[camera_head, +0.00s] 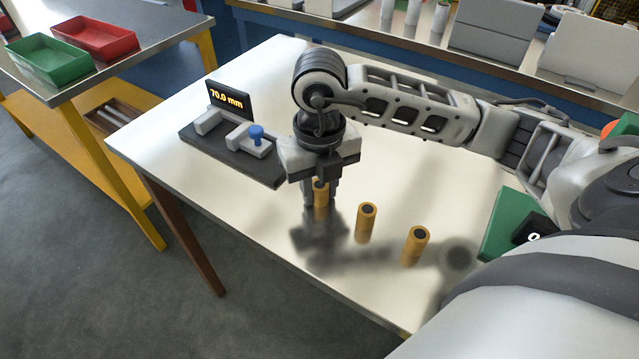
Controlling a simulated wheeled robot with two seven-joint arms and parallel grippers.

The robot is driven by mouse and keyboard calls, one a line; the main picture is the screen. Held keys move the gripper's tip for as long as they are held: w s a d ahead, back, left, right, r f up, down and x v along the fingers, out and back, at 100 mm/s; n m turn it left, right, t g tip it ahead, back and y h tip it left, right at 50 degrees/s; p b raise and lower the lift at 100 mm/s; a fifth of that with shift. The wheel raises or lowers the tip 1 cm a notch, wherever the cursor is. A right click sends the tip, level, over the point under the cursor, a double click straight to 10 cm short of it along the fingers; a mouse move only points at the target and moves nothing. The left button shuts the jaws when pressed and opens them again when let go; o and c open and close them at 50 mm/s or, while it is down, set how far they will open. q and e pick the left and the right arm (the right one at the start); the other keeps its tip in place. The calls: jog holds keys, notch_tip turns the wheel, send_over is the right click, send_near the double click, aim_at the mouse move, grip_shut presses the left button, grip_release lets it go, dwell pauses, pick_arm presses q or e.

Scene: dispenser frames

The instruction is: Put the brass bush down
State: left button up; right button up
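My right gripper (320,193) points down over the near middle of the steel table. Its fingers stand on either side of a brass bush (320,198), with no clear gap showing between fingers and bush. The bush is upright, a short yellow-brown cylinder with a dark bore. Its foot appears at or very close to the tabletop; exact contact is hard to tell. Two like bushes stand upright to its right, a nearer one (366,224) and a farther one (415,246), forming a row with it. My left gripper is not in view.
A dark measuring fixture (232,148) with a blue knob and a display reading 70.0 mm sits left of the gripper. A green block with a black display (505,225) lies at the right. Red (97,37) and green (48,60) trays stand on another bench. The front left tabletop is clear.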

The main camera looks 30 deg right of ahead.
aim_at(319, 185)
jog(key=o, duration=0.4)
jog(key=shift+r, duration=0.15)
notch_tip(319, 185, up, 12)
jog(key=shift+p, duration=0.75)
